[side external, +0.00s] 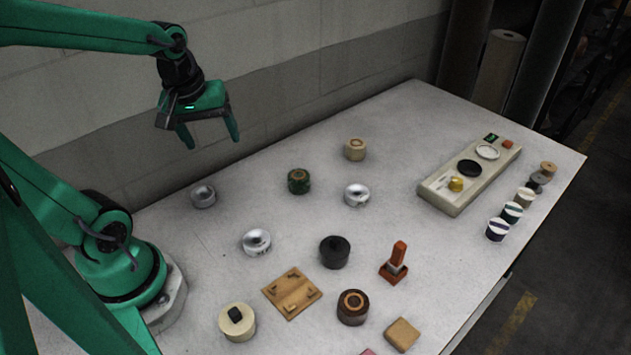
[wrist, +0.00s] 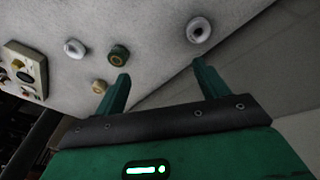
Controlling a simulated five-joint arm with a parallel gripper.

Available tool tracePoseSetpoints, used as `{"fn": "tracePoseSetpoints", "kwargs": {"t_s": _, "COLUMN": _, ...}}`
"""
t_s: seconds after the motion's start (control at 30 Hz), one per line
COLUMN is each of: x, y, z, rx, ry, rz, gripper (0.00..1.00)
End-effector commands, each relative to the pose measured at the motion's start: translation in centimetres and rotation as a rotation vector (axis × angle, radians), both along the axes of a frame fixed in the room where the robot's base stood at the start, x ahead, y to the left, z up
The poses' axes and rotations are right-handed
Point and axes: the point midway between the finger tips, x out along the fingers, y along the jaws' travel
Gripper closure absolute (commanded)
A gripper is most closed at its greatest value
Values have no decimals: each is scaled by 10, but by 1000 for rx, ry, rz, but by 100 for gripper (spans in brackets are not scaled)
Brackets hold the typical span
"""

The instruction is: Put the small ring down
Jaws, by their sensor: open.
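My gripper (side external: 211,142) is raised high above the back left of the table, with its green fingers spread and nothing between them. It also shows open and empty in the wrist view (wrist: 162,72). I cannot tell for sure which thing is the small ring. A white ring (side external: 487,152) lies on the beige panel (side external: 440,200) at the right, beside a black disc (side external: 469,167) and a yellow piece (side external: 456,184). The silver round piece (side external: 203,196) nearest below my gripper looks like a ring in the wrist view (wrist: 199,29). My gripper touches none of these.
Green (side external: 299,181), wooden (side external: 355,149), silver (side external: 357,195) and black (side external: 334,252) round pieces stand spread over the table. A wooden plate (side external: 291,293) and an orange stamp-like piece (side external: 396,262) stand nearer the front. Several striped cylinders (side external: 498,229) line the right edge. A wall runs behind.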

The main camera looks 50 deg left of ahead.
Motion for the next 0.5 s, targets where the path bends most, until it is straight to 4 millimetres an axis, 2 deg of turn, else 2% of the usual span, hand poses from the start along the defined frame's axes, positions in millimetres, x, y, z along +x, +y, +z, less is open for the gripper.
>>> {"fn": "tracePoseSetpoints", "kwargs": {"t_s": 0.1, "x": -2, "y": -28, "z": 19, "rx": 67, "ry": -65, "rz": -266, "gripper": 27}}
{"fn": "tracePoseSetpoints", "kwargs": {"t_s": 0.3, "x": -12, "y": -64, "z": 40, "rx": 175, "ry": -156, "rz": -642, "gripper": 27}}
{"fn": "tracePoseSetpoints", "kwargs": {"t_s": 0.5, "x": -20, "y": -81, "z": 51, "rx": 241, "ry": -206, "rz": -843, "gripper": 27}}
